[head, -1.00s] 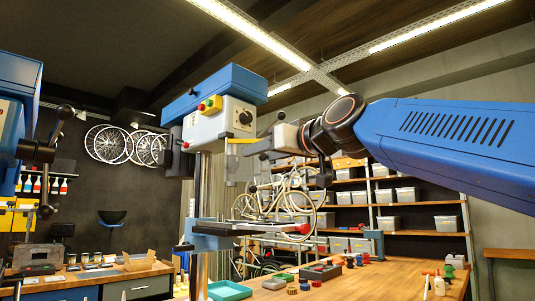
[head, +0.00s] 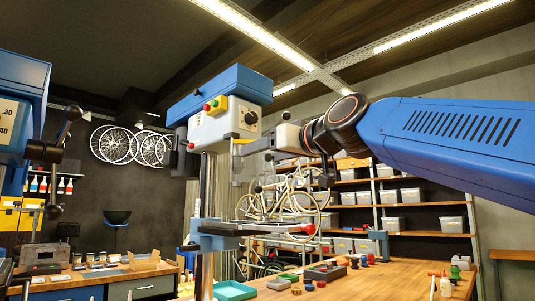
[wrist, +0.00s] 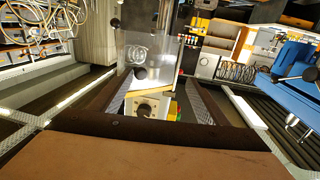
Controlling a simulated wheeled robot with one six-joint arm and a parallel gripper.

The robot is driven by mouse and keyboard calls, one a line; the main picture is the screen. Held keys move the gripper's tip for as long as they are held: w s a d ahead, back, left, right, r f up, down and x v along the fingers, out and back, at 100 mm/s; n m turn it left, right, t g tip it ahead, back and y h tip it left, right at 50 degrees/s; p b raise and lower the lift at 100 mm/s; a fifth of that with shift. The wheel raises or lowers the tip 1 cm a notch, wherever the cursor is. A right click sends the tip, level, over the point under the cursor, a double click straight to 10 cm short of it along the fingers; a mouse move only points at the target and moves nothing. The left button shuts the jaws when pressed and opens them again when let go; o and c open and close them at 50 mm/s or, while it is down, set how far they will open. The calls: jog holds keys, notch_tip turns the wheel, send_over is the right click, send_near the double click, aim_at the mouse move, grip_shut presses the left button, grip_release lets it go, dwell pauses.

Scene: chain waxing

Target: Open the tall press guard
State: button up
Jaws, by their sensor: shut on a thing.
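The tall press (head: 225,120) stands left of centre in the head view, with a blue top, a pale head and red and green buttons. Its clear guard (head: 240,170) hangs below the head, upright and hard to make out. In the wrist view the guard is a see-through panel (wrist: 150,42) with dark round knobs near it. My gripper (head: 250,148) reaches in from the right, just below the press head. It is shut on the guard, but the exact contact is hard to see. In the wrist view its fingers (wrist: 156,85) lie around the guard's near end.
The press table (head: 225,229) sits below the guard. A wooden bench (head: 390,280) carries a teal tray (head: 234,291) and small parts. Another blue machine (head: 22,100) with a dark-knobbed lever stands close at left. Shelves with grey bins (head: 388,224) and a bicycle are behind.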

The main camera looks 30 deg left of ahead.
jog(key=shift+s+a, duration=0.1)
jog(key=shift+s, duration=0.05)
jog(key=shift+c, duration=0.2)
jog(key=shift+s, duration=0.1)
jog(key=c, duration=0.3)
jog(key=shift+s+d, duration=0.15)
jog(key=shift+d, duration=0.1)
jog(key=shift+c, duration=0.3)
jog(key=s+d, duration=0.5)
jog(key=s, duration=0.3)
jog(key=s+d, duration=0.5)
jog(key=s, duration=0.3)
jog(key=shift+d, duration=0.3)
dwell(0.6)
dwell(0.5)
jog(key=v, duration=1.7)
jog(key=shift+d, duration=0.2)
